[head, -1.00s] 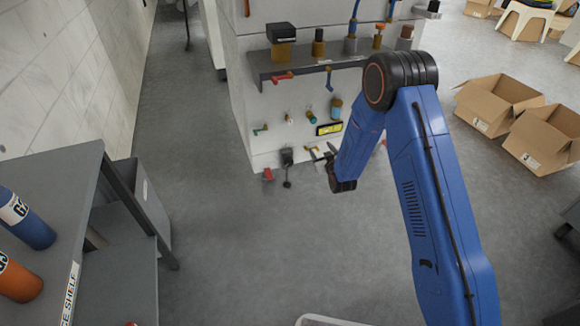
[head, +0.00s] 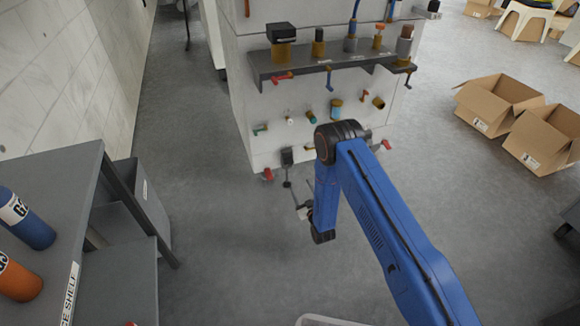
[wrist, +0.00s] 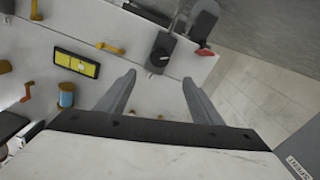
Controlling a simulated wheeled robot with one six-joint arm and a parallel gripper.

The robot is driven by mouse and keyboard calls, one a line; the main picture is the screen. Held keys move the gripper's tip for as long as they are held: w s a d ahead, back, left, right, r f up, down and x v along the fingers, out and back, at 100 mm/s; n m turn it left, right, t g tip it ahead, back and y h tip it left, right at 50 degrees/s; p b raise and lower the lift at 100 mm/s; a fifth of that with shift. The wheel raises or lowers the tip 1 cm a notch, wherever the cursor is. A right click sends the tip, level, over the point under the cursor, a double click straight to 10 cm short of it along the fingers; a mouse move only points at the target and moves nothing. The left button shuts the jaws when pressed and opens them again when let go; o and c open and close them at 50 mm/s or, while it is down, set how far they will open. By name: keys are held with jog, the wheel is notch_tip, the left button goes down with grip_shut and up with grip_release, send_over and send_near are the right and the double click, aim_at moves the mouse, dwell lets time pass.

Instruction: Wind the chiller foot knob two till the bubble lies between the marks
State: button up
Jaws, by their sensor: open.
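My gripper (head: 300,207) hangs in front of the lower part of the white panel in the head view. In the wrist view my gripper (wrist: 158,85) is open, with nothing between its two grey fingers. A yellow-and-black level-like gauge (wrist: 77,64) is on the panel, left of the fingers; its bubble is too small to read. A black block with a rod (wrist: 160,50) is beyond the fingertips, and it also shows in the head view (head: 287,157). A red knob (wrist: 205,50) is beside it. I cannot tell which fitting is foot knob two.
Several coloured fittings, including a blue spool (wrist: 66,95), stick out of the panel. A grey ledge (head: 262,73) with valves is above. A grey shelf (head: 90,185) with cylinders stands left. Cardboard boxes (head: 500,100) lie right. The floor between is clear.

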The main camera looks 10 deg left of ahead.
aim_at(289, 164)
jog(key=x, duration=1.6)
jog(key=shift+w+a, duration=0.1)
jog(key=shift+w, duration=0.3)
jog(key=c, duration=1.1)
